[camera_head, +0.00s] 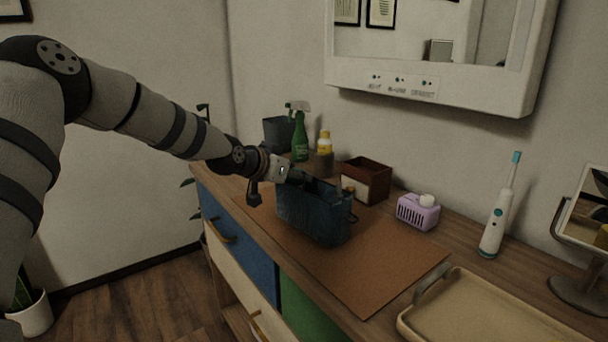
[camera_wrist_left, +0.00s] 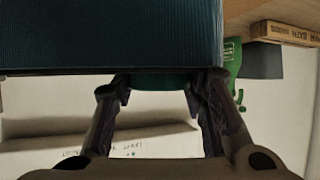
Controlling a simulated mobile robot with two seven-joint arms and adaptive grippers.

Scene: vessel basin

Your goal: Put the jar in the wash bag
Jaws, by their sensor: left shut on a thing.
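The wash bag (camera_head: 312,212) is a dark blue, upright, open-topped bag on the brown mat. It also fills the top of the left wrist view (camera_wrist_left: 110,35). My left gripper (camera_head: 308,180) is at the bag's top opening, coming in from the left. In the left wrist view its fingers (camera_wrist_left: 158,88) are shut on a teal thing, which seems to be the jar (camera_wrist_left: 160,82). Only a thin strip of it shows; the bag hides the rest. I cannot tell how deep it is in the bag. My right gripper is not in view.
The brown mat (camera_head: 385,262) is clear right of the bag. Behind stand a green spray bottle (camera_head: 300,138), a yellow-capped bottle (camera_head: 324,144) and a dark red box (camera_head: 372,180). Further right are a purple holder (camera_head: 417,213), an electric toothbrush (camera_head: 497,220) and a beige tray (camera_head: 470,310).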

